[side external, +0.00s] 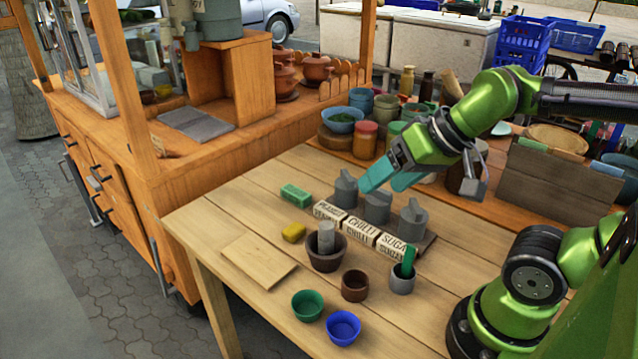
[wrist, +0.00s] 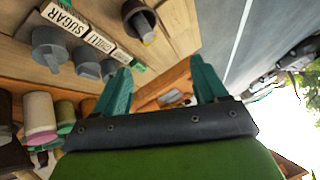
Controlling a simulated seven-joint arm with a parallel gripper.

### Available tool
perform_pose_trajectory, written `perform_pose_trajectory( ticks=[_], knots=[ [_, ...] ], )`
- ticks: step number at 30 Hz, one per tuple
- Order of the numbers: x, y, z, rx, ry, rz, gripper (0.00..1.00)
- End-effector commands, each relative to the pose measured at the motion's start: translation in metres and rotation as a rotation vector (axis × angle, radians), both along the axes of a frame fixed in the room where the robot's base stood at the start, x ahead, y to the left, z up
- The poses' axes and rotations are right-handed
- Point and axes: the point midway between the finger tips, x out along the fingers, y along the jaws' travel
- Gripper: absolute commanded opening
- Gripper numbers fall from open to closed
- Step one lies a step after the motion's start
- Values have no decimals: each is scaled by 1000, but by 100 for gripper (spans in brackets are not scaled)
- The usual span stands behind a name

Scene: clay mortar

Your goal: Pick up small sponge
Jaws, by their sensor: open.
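A small yellow sponge-like block (side external: 293,232) lies on the wooden table, left of the clay mortar (side external: 326,258). A larger green sponge-like block (side external: 296,194) lies behind it, left of the grey lidded pots. My gripper (side external: 381,186) is open and empty, with teal fingers, above the back of those pots and to the right of both blocks. In the wrist view my gripper (wrist: 161,78) shows its two fingers well apart with nothing between them. A bit of green (wrist: 138,66) shows beside the left finger there, probably the green block.
Grey lidded pots (side external: 377,208) stand behind labelled boxes (side external: 362,232). A brown cup (side external: 355,285), a green bowl (side external: 307,305), a blue bowl (side external: 343,328) and a grey cup (side external: 402,280) are nearer the front. A cutting board (side external: 258,262) lies at left.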

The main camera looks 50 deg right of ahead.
Motion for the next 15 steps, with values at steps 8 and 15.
perform_pose_trajectory(
  ticks=[8, 15],
  knots=[
    [0, 0, 0, 0, 0, 0, 85],
    [10, 0, -14, -4, 76, 2, 85]
  ],
)
